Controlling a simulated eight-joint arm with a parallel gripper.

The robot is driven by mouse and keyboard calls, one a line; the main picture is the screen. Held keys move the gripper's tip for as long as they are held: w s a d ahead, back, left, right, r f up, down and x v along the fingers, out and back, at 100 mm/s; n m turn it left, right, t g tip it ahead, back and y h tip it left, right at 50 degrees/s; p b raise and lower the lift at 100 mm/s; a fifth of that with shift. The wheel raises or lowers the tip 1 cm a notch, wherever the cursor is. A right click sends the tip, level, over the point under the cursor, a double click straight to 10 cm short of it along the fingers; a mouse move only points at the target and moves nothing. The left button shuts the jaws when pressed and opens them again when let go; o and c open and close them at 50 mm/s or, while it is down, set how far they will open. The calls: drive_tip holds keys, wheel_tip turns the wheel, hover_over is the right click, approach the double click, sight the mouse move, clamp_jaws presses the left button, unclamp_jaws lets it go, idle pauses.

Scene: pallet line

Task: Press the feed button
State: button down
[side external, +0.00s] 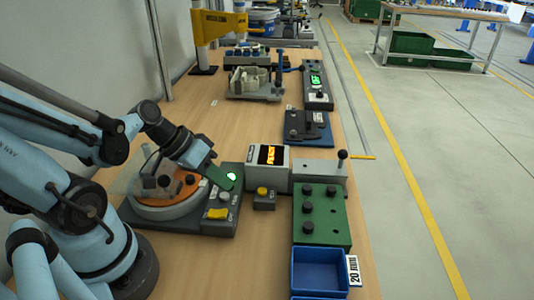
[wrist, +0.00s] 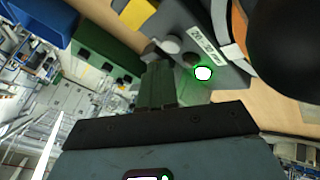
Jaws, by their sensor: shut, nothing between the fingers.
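A dark grey control panel (side external: 208,228) beside the round orange-topped turntable (side external: 168,195) carries a yellow button (side external: 218,213), a pale round button (side external: 224,197) and a glowing green lamp (side external: 232,177). I cannot read which is the feed button. My gripper (side external: 230,184) is shut and empty, its green fingers pointing down over the panel beside the lit lamp. In the wrist view the fingertips (wrist: 160,66) are close to the pale round button (wrist: 168,45); the lit lamp (wrist: 203,73) is to their right. I cannot tell whether they touch.
A small dark box with another yellow button (side external: 262,191) stands right of the panel. Behind it is a grey box with a lit orange display (side external: 270,155). A green block with dark knobs (side external: 322,232) and a blue bin (side external: 319,268) stand farther right. Bare wood shows in front.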

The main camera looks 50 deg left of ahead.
sight(222, 195)
drive_tip(key=shift+f, duration=0.15)
drive_tip(key=shift+f, duration=0.25)
drive_tip(key=shift+f, duration=0.45)
idle(0.6)
drive_tip(key=shift+r, duration=3.4)
drive_tip(key=shift+f, duration=0.1)
